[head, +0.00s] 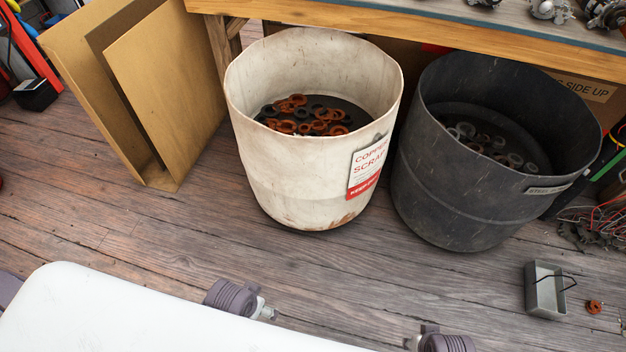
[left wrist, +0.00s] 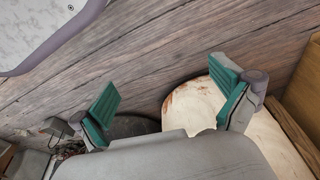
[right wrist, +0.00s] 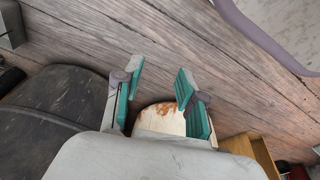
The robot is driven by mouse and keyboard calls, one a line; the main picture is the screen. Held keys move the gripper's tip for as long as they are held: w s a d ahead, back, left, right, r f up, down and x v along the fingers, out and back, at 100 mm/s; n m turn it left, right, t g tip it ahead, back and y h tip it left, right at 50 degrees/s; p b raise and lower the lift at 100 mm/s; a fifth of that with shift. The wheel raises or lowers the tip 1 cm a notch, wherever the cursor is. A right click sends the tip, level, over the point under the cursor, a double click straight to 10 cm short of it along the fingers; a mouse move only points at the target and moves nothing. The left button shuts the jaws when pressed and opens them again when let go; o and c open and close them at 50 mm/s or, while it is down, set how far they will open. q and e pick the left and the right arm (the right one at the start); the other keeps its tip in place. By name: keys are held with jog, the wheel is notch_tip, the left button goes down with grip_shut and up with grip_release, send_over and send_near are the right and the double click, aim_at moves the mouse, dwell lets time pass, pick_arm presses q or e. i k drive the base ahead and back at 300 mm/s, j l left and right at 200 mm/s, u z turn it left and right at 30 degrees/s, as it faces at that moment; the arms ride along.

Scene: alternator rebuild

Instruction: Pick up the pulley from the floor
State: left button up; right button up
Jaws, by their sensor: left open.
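I cannot make out a pulley for certain in any view. A small orange-brown ring (head: 594,307) lies on the wooden floor at the lower right of the head view, beside a grey metal box; it is too small to identify. My left gripper (left wrist: 170,98) is open and empty, its green-padded fingers wide apart above the floor and bins. My right gripper (right wrist: 160,74) is open and empty, with a narrower gap between its fingers. Neither set of fingers shows clearly in the head view.
A white copper scrap bin (head: 300,165) and a dark steel bin (head: 455,205), both holding rings, stand before the workbench (head: 430,25). Flattened cardboard (head: 165,95) leans at left. The grey box (head: 545,290) stands at right near wires.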

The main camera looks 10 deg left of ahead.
aim_at(593, 307)
jog(key=z, duration=1.95)
